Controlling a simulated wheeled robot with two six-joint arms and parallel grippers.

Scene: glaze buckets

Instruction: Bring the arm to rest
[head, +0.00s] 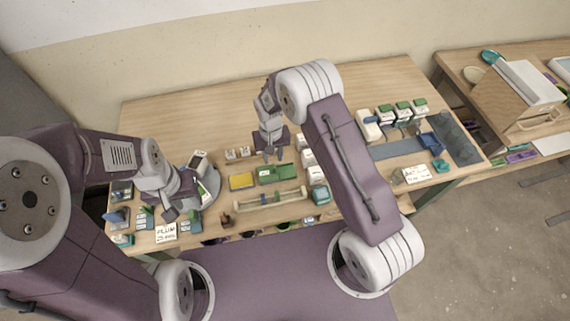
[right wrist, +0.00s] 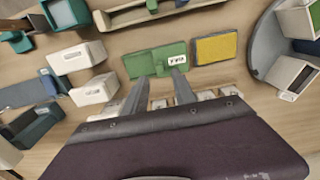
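My right gripper (head: 273,157) points down over the middle of the wooden table (head: 180,100). In the right wrist view its two fingers (right wrist: 157,92) stand apart with nothing between them. A green labelled block (right wrist: 156,60) lies just beyond the fingertips; it also shows in the head view (head: 277,173). A yellow block (right wrist: 214,47) lies beside the green one. My left gripper (head: 182,208) is low at the table's left side, by a round grey tray (head: 212,185). Its fingers are too small and partly hidden to tell their opening.
White boxes (head: 314,173) stand right of the green block. Green-topped containers (head: 403,109) and a blue piece (head: 430,141) are at the right. A wooden rack (head: 270,199) lies near the front edge. Labelled cards (head: 166,232) lie front left. The back left of the table is clear.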

